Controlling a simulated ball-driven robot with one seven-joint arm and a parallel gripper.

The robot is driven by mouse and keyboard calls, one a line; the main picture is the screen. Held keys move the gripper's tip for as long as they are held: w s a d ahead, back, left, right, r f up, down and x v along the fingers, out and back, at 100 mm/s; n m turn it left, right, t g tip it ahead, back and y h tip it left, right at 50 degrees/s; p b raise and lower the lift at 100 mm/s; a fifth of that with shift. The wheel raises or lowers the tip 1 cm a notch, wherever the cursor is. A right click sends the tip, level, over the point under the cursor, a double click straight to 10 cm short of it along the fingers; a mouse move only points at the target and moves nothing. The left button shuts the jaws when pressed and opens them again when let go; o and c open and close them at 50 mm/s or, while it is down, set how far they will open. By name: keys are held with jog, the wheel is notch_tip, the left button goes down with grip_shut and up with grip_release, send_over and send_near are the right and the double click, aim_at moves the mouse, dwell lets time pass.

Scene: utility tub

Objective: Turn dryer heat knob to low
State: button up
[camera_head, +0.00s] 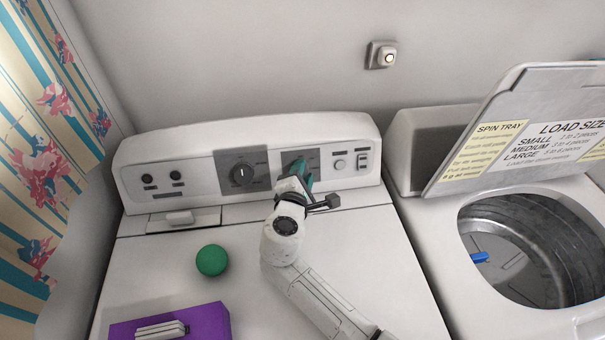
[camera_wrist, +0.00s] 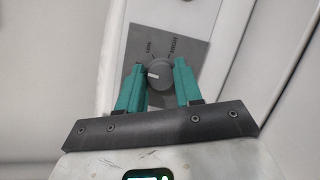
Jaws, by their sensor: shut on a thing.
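The dryer's heat knob (camera_wrist: 159,75) is a round grey dial on a grey plate with labels that read LOW and HIGH above it in the wrist view. Its pale pointer mark faces left in that view, below the LOW label. My gripper (camera_wrist: 158,66) has its green fingers on either side of the knob and is shut on it. In the head view my gripper (camera_head: 302,172) reaches the dryer's control panel (camera_head: 205,163) and hides most of the heat knob.
Another dial (camera_head: 242,174) sits left of my gripper. A green ball (camera_head: 212,260) and a purple box (camera_head: 212,320) rest on the dryer top. The open washer (camera_head: 455,215) stands at right, with a blue item (camera_head: 479,258) in its drum. A patterned curtain (camera_head: 45,150) hangs at left.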

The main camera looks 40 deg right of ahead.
jog(key=m+g+y, duration=0.1)
jog(key=m, duration=0.5)
jog(key=m+y, duration=0.1)
jog(key=m, duration=0.1)
jog(key=shift+m+g+y, duration=0.3)
jog(key=shift+m+g, duration=0.1)
dwell(0.5)
jog(key=o, duration=1)
jog(key=shift+o, duration=0.2)
jog(key=b+v, duration=0.1)
jog(key=v, duration=1)
jog(key=shift+b, duration=0.4)
jog(key=shift+f, duration=0.1)
